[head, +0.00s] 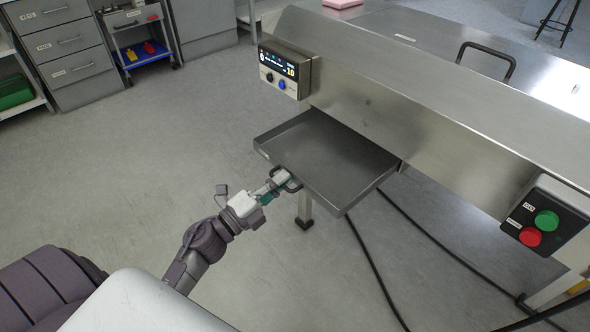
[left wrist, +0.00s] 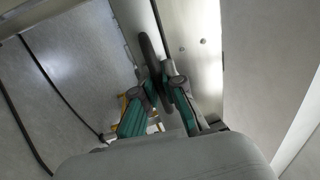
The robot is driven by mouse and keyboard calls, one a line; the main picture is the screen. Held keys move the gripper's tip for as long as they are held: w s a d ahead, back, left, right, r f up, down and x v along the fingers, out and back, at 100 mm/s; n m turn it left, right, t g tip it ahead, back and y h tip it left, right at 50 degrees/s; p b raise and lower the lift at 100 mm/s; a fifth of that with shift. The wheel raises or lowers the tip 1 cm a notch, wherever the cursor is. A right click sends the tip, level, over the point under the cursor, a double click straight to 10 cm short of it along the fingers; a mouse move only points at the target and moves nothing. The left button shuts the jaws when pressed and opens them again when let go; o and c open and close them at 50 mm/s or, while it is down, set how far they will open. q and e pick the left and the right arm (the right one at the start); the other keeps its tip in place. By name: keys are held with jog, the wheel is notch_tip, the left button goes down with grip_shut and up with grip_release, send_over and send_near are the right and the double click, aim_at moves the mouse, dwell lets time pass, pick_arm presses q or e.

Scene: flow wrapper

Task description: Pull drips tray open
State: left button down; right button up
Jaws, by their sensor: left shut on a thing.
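The drips tray (head: 335,160) is a shallow grey metal tray that sticks out from under the steel machine in the head view. It is empty, and its inside shows. A dark handle (head: 289,182) is on its front side. My left gripper (head: 280,184) is at this handle and shut on it. In the left wrist view the fingers (left wrist: 163,90) close around the dark handle bar (left wrist: 151,55), beside the tray's metal front (left wrist: 195,50). The tray's back end is hidden under the machine. My right gripper is not in view.
The flow wrapper (head: 430,100) fills the right side. It carries a control panel (head: 284,72) and a box with green and red buttons (head: 546,226). Black cables (head: 370,262) lie on the floor near a machine leg (head: 304,210). Drawers (head: 62,45) stand far left. The floor left of the tray is clear.

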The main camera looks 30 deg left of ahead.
pick_arm(q)
jog(key=shift+s+a, duration=0.1)
jog(key=shift+s, duration=0.3)
jog(key=c, duration=1.5)
grip_release()
jog(key=shift+c, duration=0.2)
jog(key=v, duration=1.2)
